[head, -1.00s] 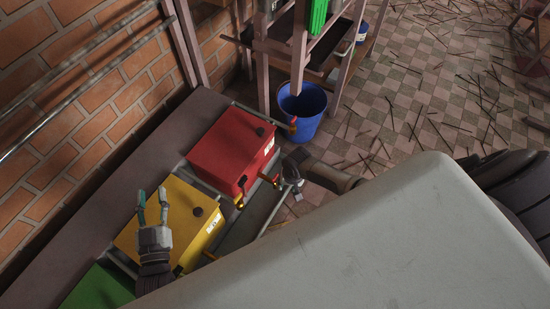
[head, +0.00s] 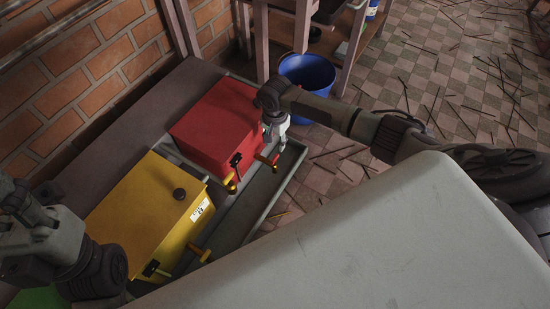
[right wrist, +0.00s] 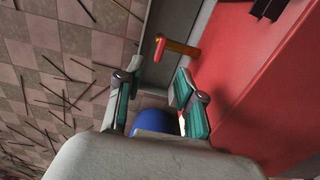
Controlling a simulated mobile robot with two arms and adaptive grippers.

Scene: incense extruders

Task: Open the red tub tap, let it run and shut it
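The red tub (head: 213,128) is a red box on the ledge. On its front are a brass tap (head: 231,184) beside a black lever (head: 236,160) and, further right, a brass tap with a red end (head: 268,162). The right wrist view also shows this red-ended tap (right wrist: 176,47), just beyond the finger tips. My right gripper (head: 279,145) points down beside the tub's front right corner. In the right wrist view its teal-padded fingers (right wrist: 153,85) are apart with nothing held. My left arm is at the lower left, and its fingers are out of view.
A yellow tub (head: 150,205) stands left of the red one, with its own brass tap. A grey trough (head: 258,195) runs below the taps. A blue bucket (head: 308,77) stands behind my right gripper. Sticks lie over the tiled floor.

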